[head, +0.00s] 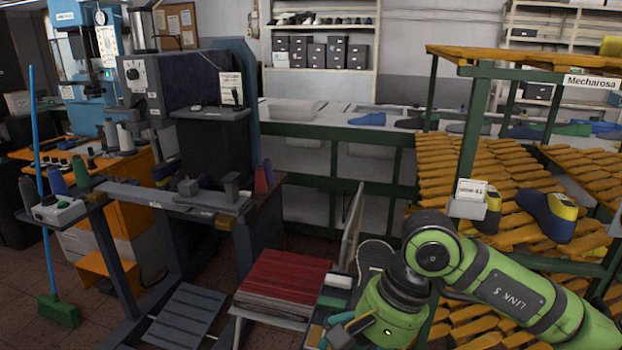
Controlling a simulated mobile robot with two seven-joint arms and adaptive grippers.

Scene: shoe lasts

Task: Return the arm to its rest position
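My green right arm (520,292) comes in from the lower right. It bends at a round grey-capped joint (434,247) and runs down to the bottom edge of the picture. It passes in front of the orange slatted rack. My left arm and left gripper are not in view. A dark blue shoe last (548,214) with a yellow top rests on the rack's slats, above the arm.
The slatted rack (455,160) fills the right side close to my arm. A red stack (283,278) sits low in the middle. A grey machine bench (165,200) stands left. Behind, a long table (330,129) carries several lasts. Some floor shows at lower left.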

